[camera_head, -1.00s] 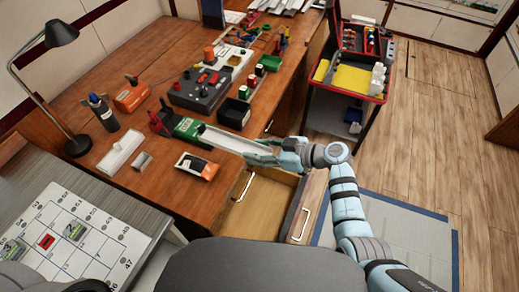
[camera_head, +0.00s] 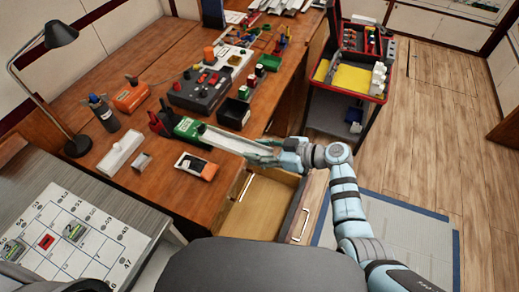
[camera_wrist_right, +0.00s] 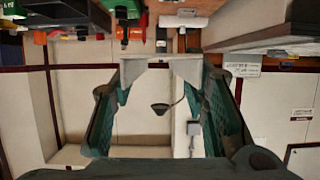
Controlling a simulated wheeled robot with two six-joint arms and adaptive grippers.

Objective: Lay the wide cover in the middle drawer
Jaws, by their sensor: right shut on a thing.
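My right gripper (camera_head: 262,151) is shut on a long white channel-shaped cover (camera_head: 225,138), which I take to be the wide cover. It holds the cover above the table's front edge, with the far end near a green box (camera_head: 186,127). In the right wrist view the fingers (camera_wrist_right: 160,95) flank the pale cover (camera_wrist_right: 160,63), seen end-on. An open drawer (camera_head: 262,205) with a bare wooden floor lies below and in front of the gripper. Its handle (camera_head: 304,225) faces right. Another drawer handle (camera_head: 246,187) shows above it. My left gripper is out of view.
Another white cover (camera_head: 122,151), a small grey piece (camera_head: 141,161) and an orange-and-white device (camera_head: 197,166) lie on the table. A black power unit (camera_head: 203,90) stands further back. A red tool cart (camera_head: 350,88) stands beyond the drawers. The open drawer looks empty where visible.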

